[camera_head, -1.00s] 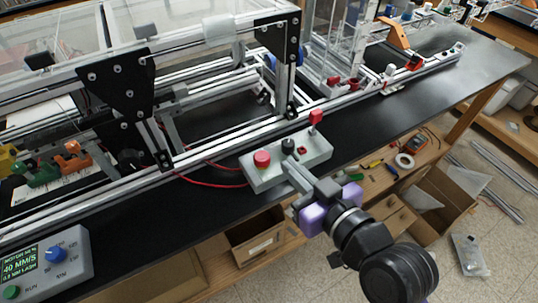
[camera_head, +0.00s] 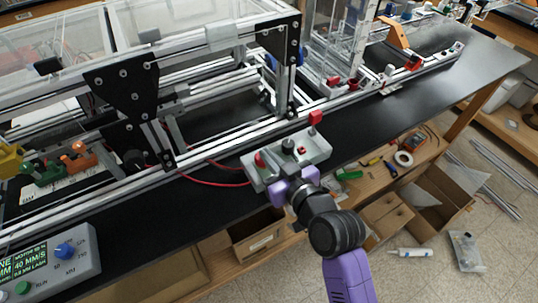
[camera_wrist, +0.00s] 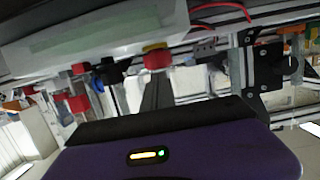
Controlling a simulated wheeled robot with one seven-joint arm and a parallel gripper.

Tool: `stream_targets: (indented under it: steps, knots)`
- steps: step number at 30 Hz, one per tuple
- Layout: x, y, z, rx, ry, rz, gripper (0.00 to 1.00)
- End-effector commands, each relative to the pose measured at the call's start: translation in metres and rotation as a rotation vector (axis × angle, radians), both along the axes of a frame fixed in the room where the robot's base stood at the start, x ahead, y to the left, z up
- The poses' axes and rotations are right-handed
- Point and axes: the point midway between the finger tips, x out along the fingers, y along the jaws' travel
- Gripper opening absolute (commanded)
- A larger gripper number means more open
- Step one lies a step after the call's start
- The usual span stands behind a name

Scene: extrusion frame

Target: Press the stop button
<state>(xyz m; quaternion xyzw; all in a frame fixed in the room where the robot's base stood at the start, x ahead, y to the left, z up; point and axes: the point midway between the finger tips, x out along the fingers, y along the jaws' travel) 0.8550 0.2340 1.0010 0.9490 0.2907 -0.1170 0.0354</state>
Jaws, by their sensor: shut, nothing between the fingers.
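A grey control box (camera_head: 318,150) lies on the black bench in front of the frame. The red stop button (camera_head: 260,159) is at its left end, beside a black knob (camera_head: 288,145) and a small red switch (camera_head: 302,150). In the wrist view the red stop button (camera_wrist: 157,60) has a yellow collar. My purple gripper is over the box's near edge. Its shut fingers (camera_head: 269,166) are close beside the button and hide part of it. The dark fingers (camera_wrist: 157,85) line up with the button in the wrist view; contact cannot be told.
The aluminium extrusion frame (camera_head: 200,158) with black plates runs behind the box. A red-topped post (camera_head: 316,118) stands at the box's far corner. A red cable (camera_head: 215,182) lies left. A control panel (camera_head: 60,265) with a blue knob is at lower left.

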Motion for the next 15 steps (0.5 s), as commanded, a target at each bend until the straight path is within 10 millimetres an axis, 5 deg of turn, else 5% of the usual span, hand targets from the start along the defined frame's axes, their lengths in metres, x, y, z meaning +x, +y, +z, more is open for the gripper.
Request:
stream_targets:
  steps: [15]
  knots:
    - [0.0,0.0,-0.012,-0.001,-0.001,-0.001,0.0]
